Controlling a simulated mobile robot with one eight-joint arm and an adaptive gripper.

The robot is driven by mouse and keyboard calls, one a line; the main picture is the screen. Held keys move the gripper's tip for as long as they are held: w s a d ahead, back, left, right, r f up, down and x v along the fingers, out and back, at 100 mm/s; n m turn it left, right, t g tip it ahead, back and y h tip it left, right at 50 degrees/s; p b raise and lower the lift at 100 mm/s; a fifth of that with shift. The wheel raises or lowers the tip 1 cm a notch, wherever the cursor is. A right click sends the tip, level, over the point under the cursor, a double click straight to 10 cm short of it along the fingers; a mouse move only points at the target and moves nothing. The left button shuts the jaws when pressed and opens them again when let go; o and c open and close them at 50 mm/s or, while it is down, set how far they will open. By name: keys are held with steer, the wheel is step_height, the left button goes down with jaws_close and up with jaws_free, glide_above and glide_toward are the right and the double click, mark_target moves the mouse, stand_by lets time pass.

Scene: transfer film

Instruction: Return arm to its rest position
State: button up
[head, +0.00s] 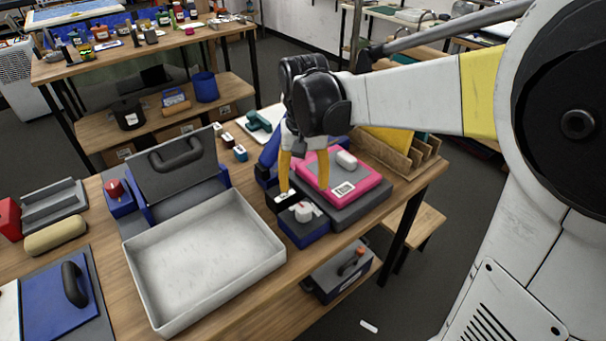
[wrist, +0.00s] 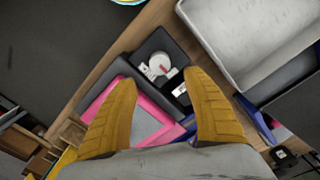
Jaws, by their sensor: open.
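My gripper (head: 303,172) has two yellow fingers pointing down over the workbench. It is open, with a clear gap between the fingers. In the wrist view the fingers of my gripper (wrist: 160,108) stand apart with nothing held between them. Below and beyond them is a dark box with a round white knob (wrist: 159,64); the head view shows this box as blue-sided (head: 306,232). A pink-framed pad (head: 352,192) lies just right of the fingers in the head view. Whether a fingertip touches the box or pad cannot be told.
A shallow grey-white tray (head: 205,262) stands left of my gripper on the wooden bench (head: 92,195). A dark hinged press (head: 172,170) stands behind it. A wooden rack (head: 401,152) is at the bench's right end. A toolbox (head: 341,275) sits on the lower shelf.

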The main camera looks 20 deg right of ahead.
steer(key=shift+r, duration=1.3)
steer(key=s+n+t, duration=0.3)
steer(key=s+t, duration=0.4)
steer(key=s, duration=0.6)
steer(key=shift+r, duration=0.25)
